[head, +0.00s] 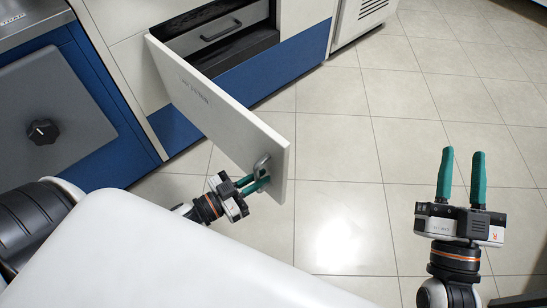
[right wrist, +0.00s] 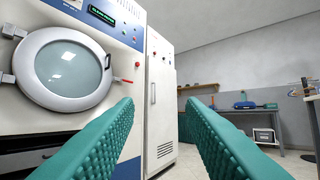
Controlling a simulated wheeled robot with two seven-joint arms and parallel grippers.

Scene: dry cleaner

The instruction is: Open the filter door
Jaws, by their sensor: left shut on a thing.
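The filter door (head: 215,104) is a pale panel with small dark lettering. It stands swung out from the blue and white machine, hinged at its left end. Its grey handle (head: 262,163) is near the free end. My left gripper (head: 262,180) is shut on the handle, its green fingers at the door's near side. Behind the door the compartment is open and shows a grey filter drawer (head: 214,33) with a handle. My right gripper (head: 461,176) is open and empty over the floor at the right. In the right wrist view its green fingers are wide apart.
A blue machine with a grey panel and black knob (head: 42,131) stands at the left. The tiled floor (head: 345,150) is clear between the door and my right arm. The right wrist view shows a round porthole door (right wrist: 70,68), a white cabinet (right wrist: 161,90) and a table (right wrist: 255,110).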

